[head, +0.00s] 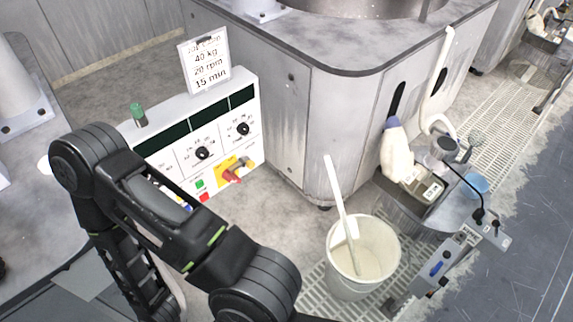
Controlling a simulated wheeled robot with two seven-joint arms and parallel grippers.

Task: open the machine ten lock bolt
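A white control panel (222,136) stands left of the large grey polishing machine (330,130). It carries a yellow plate (228,166) with a red rotary handle (234,178) and a small tan part beside it. I cannot tell whether this tan part is the lock bolt, and no machine number ten is readable. My black left arm crosses the lower left of the head view, in front of the panel's lower left, and runs out at the bottom edge. Neither gripper is in view.
A white bucket (336,278) with a stirring stick stands on a grating. Right of it are a white bottle (396,150), a grey bench with a cup (445,148), and a grey fixture with a blue part (437,268). A sign (205,60) tops the panel. Floor at right is clear.

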